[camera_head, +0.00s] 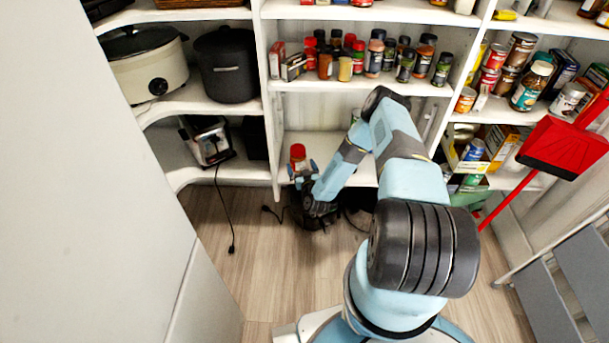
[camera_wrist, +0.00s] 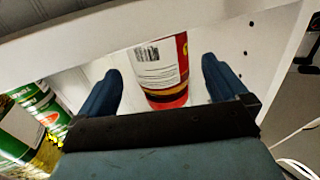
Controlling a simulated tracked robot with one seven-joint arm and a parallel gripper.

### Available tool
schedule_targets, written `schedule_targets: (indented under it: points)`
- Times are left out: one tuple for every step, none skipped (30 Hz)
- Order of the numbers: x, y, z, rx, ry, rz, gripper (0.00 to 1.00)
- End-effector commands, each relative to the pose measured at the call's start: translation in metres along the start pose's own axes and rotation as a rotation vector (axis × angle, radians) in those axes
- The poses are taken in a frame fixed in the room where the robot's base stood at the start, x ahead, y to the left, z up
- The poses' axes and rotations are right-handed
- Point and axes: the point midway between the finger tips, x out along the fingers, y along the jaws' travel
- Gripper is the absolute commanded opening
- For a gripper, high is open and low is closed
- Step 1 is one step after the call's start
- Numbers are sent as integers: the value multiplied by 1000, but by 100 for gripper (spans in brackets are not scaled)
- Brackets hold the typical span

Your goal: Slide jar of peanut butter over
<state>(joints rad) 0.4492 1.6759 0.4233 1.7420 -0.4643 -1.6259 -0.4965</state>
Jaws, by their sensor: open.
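The jar of peanut butter (camera_head: 298,154) has a red top and stands on the low shelf in the middle bay, near the left upright. In the wrist view the jar (camera_wrist: 166,85) shows a red and white label with a barcode, and its upper part is cut off by a shelf edge. My gripper (camera_head: 303,174) is at the front of that shelf, just before the jar. In the wrist view my gripper (camera_wrist: 165,82) is open, with one blue finger on each side of the jar and visible gaps to it. The jar's lower part is hidden in the head view.
The shelf's white upright (camera_wrist: 278,50) is close on the right in the wrist view. Green cans (camera_wrist: 35,105) stand at the left there. A shelf board (camera_wrist: 120,25) runs above. A toaster (camera_head: 207,141) with a hanging cord sits in the left bay.

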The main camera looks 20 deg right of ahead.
Motion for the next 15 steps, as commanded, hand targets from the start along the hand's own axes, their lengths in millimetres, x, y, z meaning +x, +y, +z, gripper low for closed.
schedule_targets:
  points:
    - [9, 0, 0, 0, 2, 1, 100]
    - [13, 0, 0, 0, 3, 1, 100]
    - [19, 0, 0, 0, 2, 1, 100]
    - [24, 0, 0, 0, 2, 1, 100]
    - [28, 0, 0, 0, 2, 1, 100]
    - [33, 0, 0, -1, 1, 1, 100]
    - [36, 0, 0, -1, 2, 1, 100]
    - [40, 0, 0, 0, 2, 1, 100]
    - [43, 0, 0, 0, 1, 1, 100]
    - [46, 0, 0, 0, 1, 1, 100]
    - [48, 0, 0, 0, 1, 1, 100]
    - [51, 0, 0, 0, 1, 1, 100]
    - [52, 0, 0, 0, 1, 1, 100]
    - [53, 0, 0, 0, 1, 1, 100]
    - [55, 0, 0, 0, 0, 0, 100]
